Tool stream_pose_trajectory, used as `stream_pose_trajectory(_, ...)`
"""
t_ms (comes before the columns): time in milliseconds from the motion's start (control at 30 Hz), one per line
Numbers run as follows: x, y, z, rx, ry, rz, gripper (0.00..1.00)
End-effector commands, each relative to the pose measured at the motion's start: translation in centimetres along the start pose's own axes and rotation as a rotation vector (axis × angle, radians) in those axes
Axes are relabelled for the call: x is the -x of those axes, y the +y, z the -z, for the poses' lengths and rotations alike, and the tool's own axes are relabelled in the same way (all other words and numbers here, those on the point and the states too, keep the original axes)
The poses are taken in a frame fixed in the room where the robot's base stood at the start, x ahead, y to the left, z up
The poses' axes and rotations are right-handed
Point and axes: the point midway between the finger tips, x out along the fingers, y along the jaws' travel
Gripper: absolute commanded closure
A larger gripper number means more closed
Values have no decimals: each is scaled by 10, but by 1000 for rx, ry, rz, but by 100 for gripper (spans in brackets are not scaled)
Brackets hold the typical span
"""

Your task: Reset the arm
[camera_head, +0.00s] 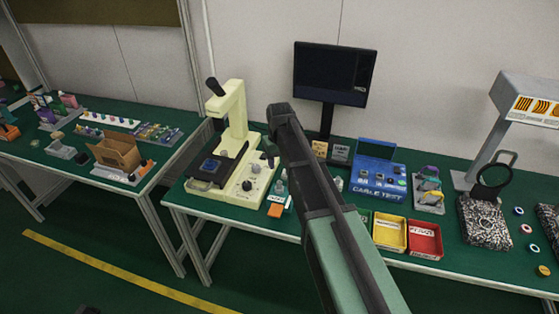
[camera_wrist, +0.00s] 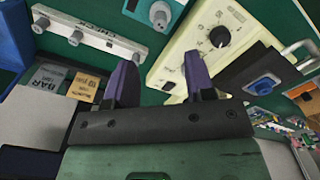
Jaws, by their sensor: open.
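My arm (camera_head: 325,215) reaches up from the bottom of the head view, over the middle bench. Its far end stands in front of the bench; my gripper cannot be made out there. In the wrist view my gripper (camera_wrist: 160,78) shows two purple-grey fingers standing apart, with nothing held between them. Beyond the fingers lies the cream base of a microscope (camera_wrist: 200,35) with a black knob. The same microscope (camera_head: 234,107) stands upright on the bench in the head view, left of my arm.
A dark monitor (camera_head: 334,73), a blue cable test box (camera_head: 379,178), and yellow (camera_head: 390,233) and red (camera_head: 424,240) bins are right of my arm. A magnifier (camera_head: 494,177) stands farther right. The left bench holds an open cardboard box (camera_head: 117,153). A floor gap separates the benches.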

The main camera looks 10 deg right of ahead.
Motion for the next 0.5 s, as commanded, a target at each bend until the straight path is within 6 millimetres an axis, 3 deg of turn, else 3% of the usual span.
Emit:
stream_pose_trajectory(33, 7, 0, 0, 0, 0, 0, 50)
stream_pose_trajectory(500, 3, 0, 0, 0, 0, 0, 50)
